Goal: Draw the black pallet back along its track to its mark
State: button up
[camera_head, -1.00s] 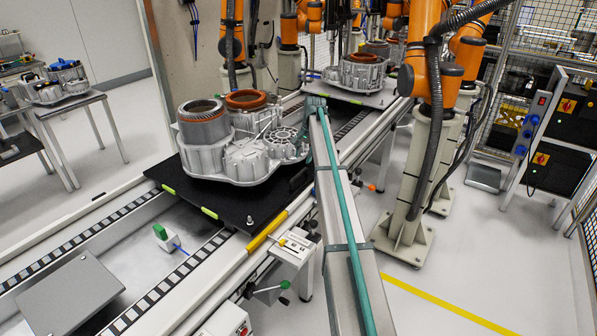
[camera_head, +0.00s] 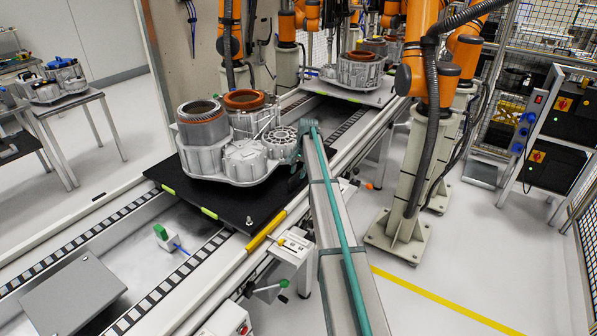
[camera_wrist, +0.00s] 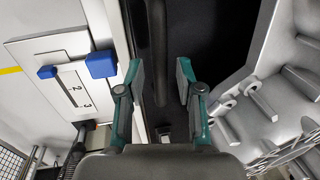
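The black pallet (camera_head: 235,205) lies on the track at centre left in the head view, with a grey metal housing (camera_head: 235,162) with copper windings on it. A yellow strip (camera_head: 265,232) lies on the rail by the pallet's front right corner; I cannot tell if it is the mark. My gripper (camera_wrist: 160,80) is at the pallet's right side. In the wrist view its two teal fingers are apart, with a dark upright bar (camera_wrist: 158,45) between them. The pallet's black surface (camera_wrist: 210,35) shows beside the bar. I see no firm contact of the fingers with the bar.
The housing (camera_wrist: 270,95) stands close to the right finger in the wrist view. Another loaded pallet (camera_head: 345,90) stands farther along. Orange robot arms (camera_head: 430,90) stand at the right.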

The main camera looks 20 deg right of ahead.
grip_shut()
